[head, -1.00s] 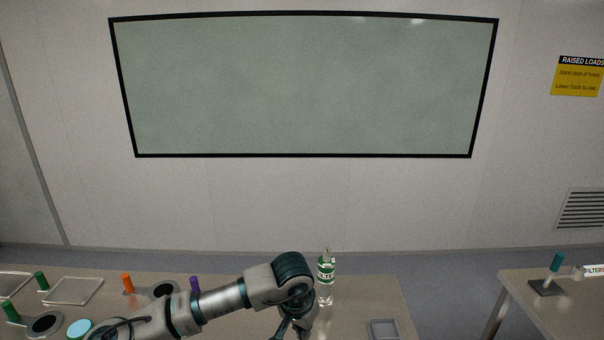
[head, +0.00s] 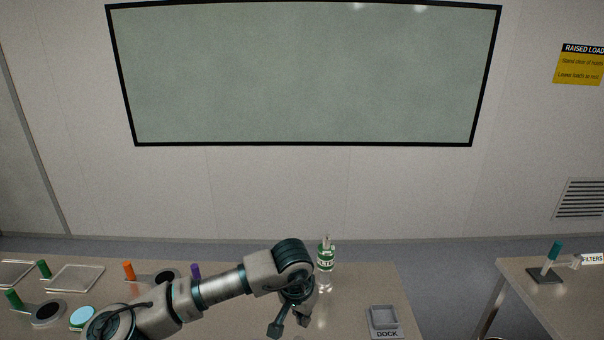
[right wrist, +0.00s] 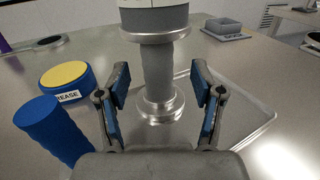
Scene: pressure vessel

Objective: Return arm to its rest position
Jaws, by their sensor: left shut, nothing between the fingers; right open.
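My left arm reaches across the table from the left in the head view. Its gripper (head: 288,324) points down above the table, near the bottle, with nothing seen between its fingers. My right gripper (right wrist: 162,108) shows in the right wrist view with its two blue-padded fingers apart. A grey ribbed cylinder with metal flanges (right wrist: 158,70) stands upright beyond and between those fingers. I cannot tell whether any finger touches it. My right arm is not in the head view.
A clear bottle with a green label (head: 325,262) stands just behind the left wrist. A grey dock tray (head: 384,320) is to its right. In the wrist view, a yellow-topped grease tin (right wrist: 66,76) and a blue cylinder (right wrist: 50,128) stand left of the right gripper. A second table (head: 570,300) is far right.

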